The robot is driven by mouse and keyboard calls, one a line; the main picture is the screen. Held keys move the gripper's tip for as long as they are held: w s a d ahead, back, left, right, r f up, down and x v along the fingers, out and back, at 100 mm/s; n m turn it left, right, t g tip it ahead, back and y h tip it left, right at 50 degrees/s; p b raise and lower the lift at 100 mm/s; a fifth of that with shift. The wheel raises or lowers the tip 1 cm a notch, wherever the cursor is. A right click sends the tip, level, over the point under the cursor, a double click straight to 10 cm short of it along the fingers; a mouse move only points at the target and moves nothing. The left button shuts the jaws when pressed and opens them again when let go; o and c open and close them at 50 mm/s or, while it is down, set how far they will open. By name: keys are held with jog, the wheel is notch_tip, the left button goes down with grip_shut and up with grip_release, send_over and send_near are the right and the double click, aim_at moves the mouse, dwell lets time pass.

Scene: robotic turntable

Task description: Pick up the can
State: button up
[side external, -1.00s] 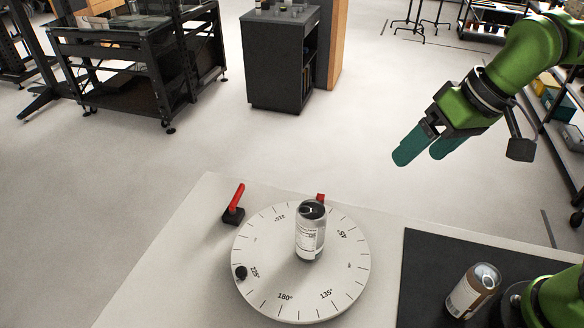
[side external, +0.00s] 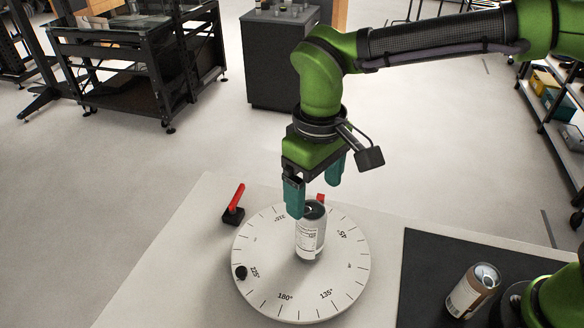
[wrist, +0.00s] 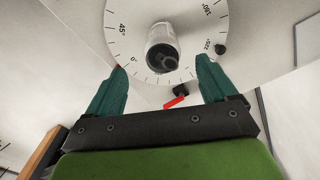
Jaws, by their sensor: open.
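A silver can with a white label (side external: 310,236) stands upright on the round white turntable (side external: 265,285), near its middle. In the wrist view the can (wrist: 161,42) shows ahead of the fingers, centred between them. My gripper (side external: 315,190) is open, with teal fingers pointing down just above and behind the can's top. In the wrist view my gripper (wrist: 160,72) is empty, its two fingers spread wide. A second can with a brown and white label (side external: 472,290) stands on the black mat at the right, away from my gripper.
The turntable has degree marks and a black knob (side external: 240,272). A red-handled lever (side external: 235,204) stands at the table's back left. A black mat (side external: 425,265) covers the right of the table (side external: 190,240). The table's left part is clear.

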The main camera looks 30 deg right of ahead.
aim_at(310, 229)
notch_tip(310, 229, down, 11)
jog(key=shift+a+r, duration=0.15)
jog(key=shift+r, duration=0.05)
dwell(0.3)
jog(key=shift+c, duration=0.5)
jog(key=c, duration=1.2)
